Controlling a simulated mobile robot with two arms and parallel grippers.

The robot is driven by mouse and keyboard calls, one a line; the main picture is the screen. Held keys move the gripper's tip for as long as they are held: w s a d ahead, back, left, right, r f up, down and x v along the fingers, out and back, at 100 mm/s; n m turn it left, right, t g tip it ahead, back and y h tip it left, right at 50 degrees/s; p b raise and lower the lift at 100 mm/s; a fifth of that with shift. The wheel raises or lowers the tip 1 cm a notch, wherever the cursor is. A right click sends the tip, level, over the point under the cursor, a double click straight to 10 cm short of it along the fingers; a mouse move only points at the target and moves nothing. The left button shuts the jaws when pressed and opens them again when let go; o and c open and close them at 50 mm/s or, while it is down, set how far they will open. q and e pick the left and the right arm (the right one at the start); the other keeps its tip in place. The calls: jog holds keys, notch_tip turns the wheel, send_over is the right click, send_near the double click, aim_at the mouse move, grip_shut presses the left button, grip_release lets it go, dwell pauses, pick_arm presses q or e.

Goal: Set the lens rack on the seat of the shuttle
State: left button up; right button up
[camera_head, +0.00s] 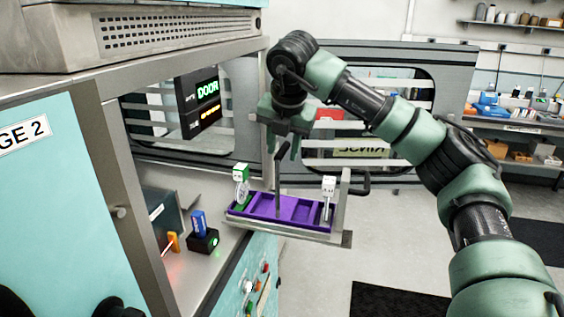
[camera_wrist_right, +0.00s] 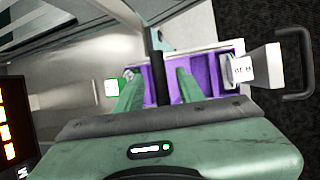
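The purple lens rack (camera_head: 292,212), a long tray with compartments and a dark upright post (camera_head: 278,190), appears to sit level on the grey metal shuttle (camera_head: 325,238) outside the cabinet opening. I cannot tell whether it is fully seated. My right gripper (camera_head: 283,148) points down above the rack, around the top of the post. In the right wrist view the green fingers (camera_wrist_right: 159,92) stand apart on either side of the post (camera_wrist_right: 158,75), with purple rack (camera_wrist_right: 205,70) beyond them. They look open. My left gripper is not in view.
A green-and-white block (camera_head: 241,172) with a round disc and a white block (camera_head: 329,186) stand at the rack's ends. The cabinet's barred door (camera_head: 400,120) is swung open behind. A blue item on a black box (camera_head: 201,232) sits inside left.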

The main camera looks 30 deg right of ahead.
jog(key=b+v, duration=0.1)
jog(key=v, duration=0.7)
jog(key=shift+b, duration=0.3)
dwell(0.8)
